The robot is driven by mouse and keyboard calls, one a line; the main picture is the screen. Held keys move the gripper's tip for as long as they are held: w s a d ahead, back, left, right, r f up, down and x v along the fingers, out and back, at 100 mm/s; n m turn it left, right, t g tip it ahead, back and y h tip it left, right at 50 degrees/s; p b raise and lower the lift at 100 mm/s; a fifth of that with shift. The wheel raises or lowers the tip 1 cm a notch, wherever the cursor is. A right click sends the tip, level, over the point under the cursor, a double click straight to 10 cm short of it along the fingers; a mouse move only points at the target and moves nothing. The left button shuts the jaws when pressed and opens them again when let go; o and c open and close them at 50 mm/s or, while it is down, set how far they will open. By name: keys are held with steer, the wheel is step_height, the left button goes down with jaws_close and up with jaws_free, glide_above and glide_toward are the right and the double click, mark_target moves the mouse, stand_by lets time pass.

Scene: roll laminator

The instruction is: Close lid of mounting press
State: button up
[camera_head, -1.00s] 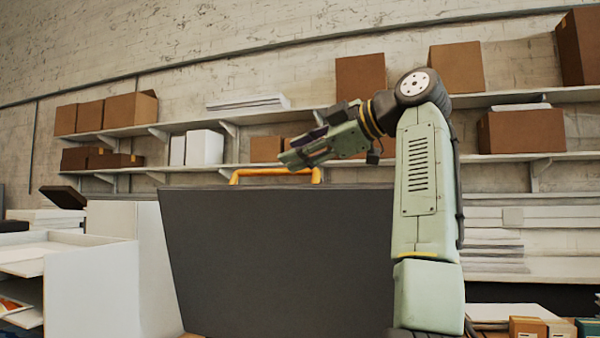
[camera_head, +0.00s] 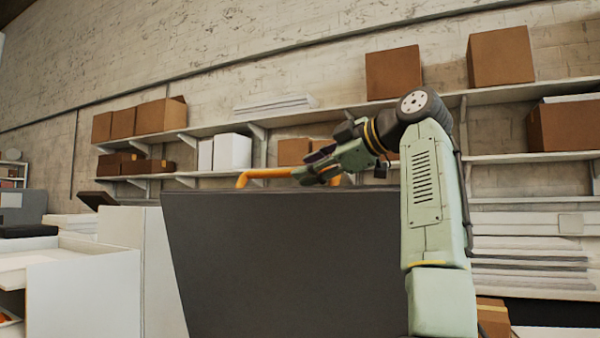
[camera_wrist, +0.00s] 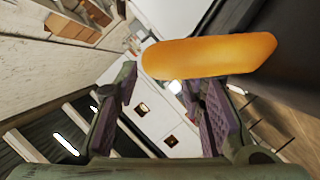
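The press lid (camera_head: 285,265) is a large dark grey panel standing raised, its broad face filling the middle of the head view. An orange handle (camera_head: 262,173) sticks up from its top edge. My gripper (camera_head: 303,176) is at the handle's height and overlaps it in the head view. In the wrist view, the orange handle (camera_wrist: 210,57) crosses in front of the right finger, near the fingertips. My gripper (camera_wrist: 160,88) is open there, with nothing between its fingers. I cannot tell whether it touches the handle. The press body below the lid is hidden.
Wall shelves (camera_head: 225,125) with brown boxes (camera_head: 155,116) and white boxes (camera_head: 232,151) run behind the lid. A white cabinet (camera_head: 85,295) stands at the left. Stacked sheets (camera_head: 525,250) lie at the right. Free air is above the lid.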

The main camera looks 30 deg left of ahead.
steer(key=shift+x, duration=1.75)
steer(key=shift+c, duration=0.5)
jaws_close()
